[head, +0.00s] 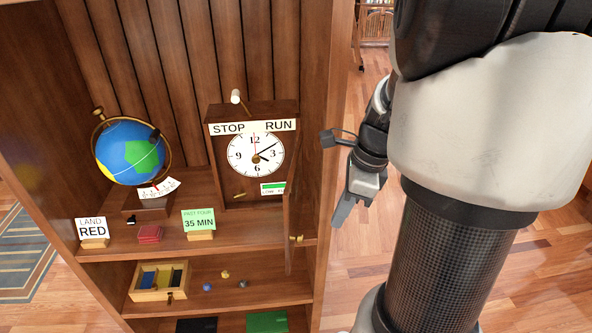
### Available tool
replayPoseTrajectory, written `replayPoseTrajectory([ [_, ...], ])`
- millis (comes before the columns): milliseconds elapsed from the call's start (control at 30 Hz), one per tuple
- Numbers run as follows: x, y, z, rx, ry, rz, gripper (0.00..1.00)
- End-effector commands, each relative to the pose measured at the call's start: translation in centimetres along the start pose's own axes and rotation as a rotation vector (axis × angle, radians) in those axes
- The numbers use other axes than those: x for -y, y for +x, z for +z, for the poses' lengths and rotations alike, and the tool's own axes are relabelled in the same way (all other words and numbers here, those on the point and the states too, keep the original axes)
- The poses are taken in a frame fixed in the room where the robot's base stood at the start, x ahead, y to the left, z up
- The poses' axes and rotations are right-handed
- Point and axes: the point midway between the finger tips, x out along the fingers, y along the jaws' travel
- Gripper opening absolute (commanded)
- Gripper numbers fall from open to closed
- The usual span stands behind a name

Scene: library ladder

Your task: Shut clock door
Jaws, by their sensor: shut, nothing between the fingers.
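The wooden clock (223,165) stands on the shelf, with a white dial and a STOP/RUN strip above it. Its door (290,215) appears as a narrow panel seen nearly edge-on at the clock's right side, swung open toward the front. A small brass knob (297,238) shows near the door's lower part. The dial is uncovered. My gripper (341,216) is shut and empty, pointing down to the right of the door, outside the shelf's right side panel. It is apart from the door in the picture; the depth between them is hard to tell.
A globe (130,151) stands left of the clock. A LAND RED card (91,229), a red block (149,234) and a 35 MIN card (198,221) are along the shelf front. The shelf's right side panel (326,130) stands between clock and gripper. A small box (158,294) is below.

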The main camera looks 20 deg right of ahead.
Motion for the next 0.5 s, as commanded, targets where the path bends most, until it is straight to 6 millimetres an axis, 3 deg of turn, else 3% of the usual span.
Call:
replayPoseTrajectory([
  [100,-0.1,3.0,-0.1,-0.001,0.0,0.006,0.0],
  [300,-0.1,7.1,-0.1,-0.001,-0.001,0.006,0.0],
  [500,0.0,7.5,2.8,-0.001,-0.005,0.0,0.0],
])
